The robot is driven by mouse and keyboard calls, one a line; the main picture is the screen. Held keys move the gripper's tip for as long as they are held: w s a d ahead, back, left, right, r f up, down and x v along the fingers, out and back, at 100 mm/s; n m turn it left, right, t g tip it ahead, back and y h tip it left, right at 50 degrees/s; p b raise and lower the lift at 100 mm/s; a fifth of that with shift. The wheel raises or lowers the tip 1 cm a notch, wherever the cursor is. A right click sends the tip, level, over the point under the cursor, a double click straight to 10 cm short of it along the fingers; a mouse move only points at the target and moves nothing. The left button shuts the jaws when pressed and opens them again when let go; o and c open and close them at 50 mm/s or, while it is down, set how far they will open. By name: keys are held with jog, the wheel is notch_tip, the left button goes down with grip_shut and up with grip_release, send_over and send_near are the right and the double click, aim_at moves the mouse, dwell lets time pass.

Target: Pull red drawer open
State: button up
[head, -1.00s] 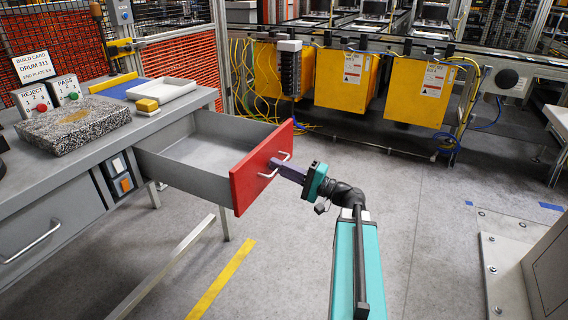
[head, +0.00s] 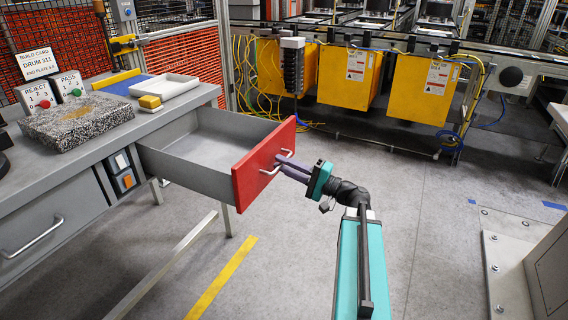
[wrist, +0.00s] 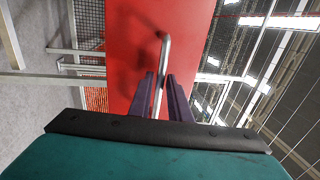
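The red drawer front (head: 262,165) stands pulled well out from the grey workbench, and its grey tray is empty. A silver bar handle (head: 287,152) is fixed to the red front and also shows in the wrist view (wrist: 165,45). My gripper (head: 279,164) is at this handle. In the wrist view, its two purple fingers (wrist: 161,80) stand apart on either side of the bar, with a gap showing, so it is open around the handle. The red front fills the upper middle of the wrist view.
The bench top (head: 60,170) carries a granite block (head: 78,120), a white tray (head: 163,86), a yellow block (head: 150,102) and REJECT and PASS boxes. A closed grey drawer (head: 50,225) is at the lower left. The floor around the open drawer is clear.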

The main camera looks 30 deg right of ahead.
jog(key=v, duration=1.3)
jog(key=shift+p, duration=0.4)
jog(key=shift+r, duration=0.1)
jog(key=a+f+n+g+p, duration=0.3)
jog(key=a+f+g+p, duration=0.75)
jog(key=a+f, duration=1.35)
jog(key=s+a+f+n+g+h+p, duration=0.1)
jog(key=s+a+f+n+g+h, duration=0.1)
jog(key=s+a+f+g, duration=0.3)
jog(key=s+a+f+n+g+h+p, duration=0.1)
jog(key=s+a+f+g+h, duration=0.2)
jog(key=s, duration=0.4)
jog(key=s+f+n+g+h+p, duration=0.4)
jog(key=s+n+h, duration=0.1)
jog(key=s, duration=0.7)
jog(key=shift+s+d+f+n+h+p, duration=0.2)
jog(key=shift+d+f+n+h+p, duration=0.1)
jog(key=shift+h+p, duration=0.1)
